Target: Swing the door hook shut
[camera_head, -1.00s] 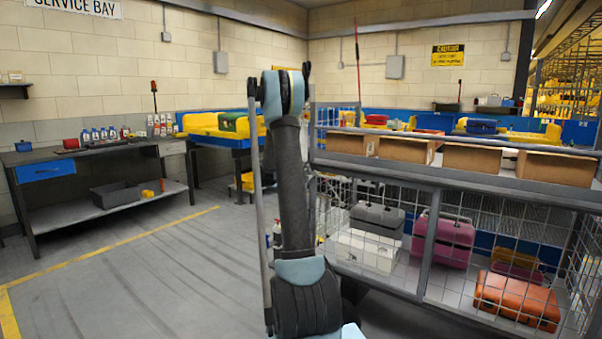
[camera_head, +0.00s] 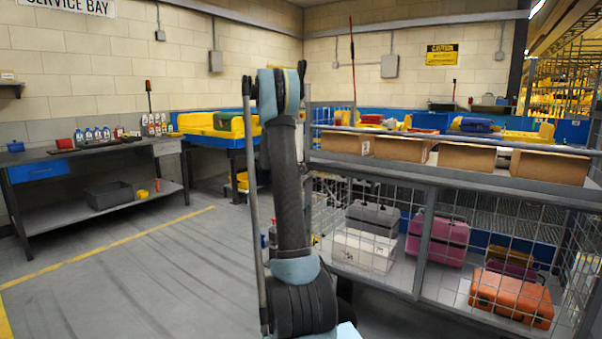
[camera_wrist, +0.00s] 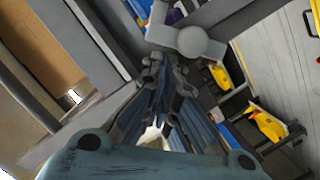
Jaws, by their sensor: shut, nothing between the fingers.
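My gripper (camera_wrist: 165,80) points away from the wrist view with its dark fingers together and nothing held. A pale grey rounded knob with a short cylinder (camera_wrist: 193,42) shows just beyond the fingertips. It may be part of the door hook, but I cannot tell for sure, nor whether the fingers touch it. In the head view my raised arm stands in front of the left end of the mesh cage (camera_head: 424,245) and hides that corner. The hook cannot be made out there, and my fingers are mostly hidden.
Cardboard boxes (camera_head: 464,154) line the cage's top shelf. A grey case (camera_head: 375,217), a magenta case (camera_head: 437,240) and an orange case (camera_head: 511,296) lie inside behind mesh. A workbench (camera_head: 95,153) stands at left. The floor (camera_head: 130,275) between is clear.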

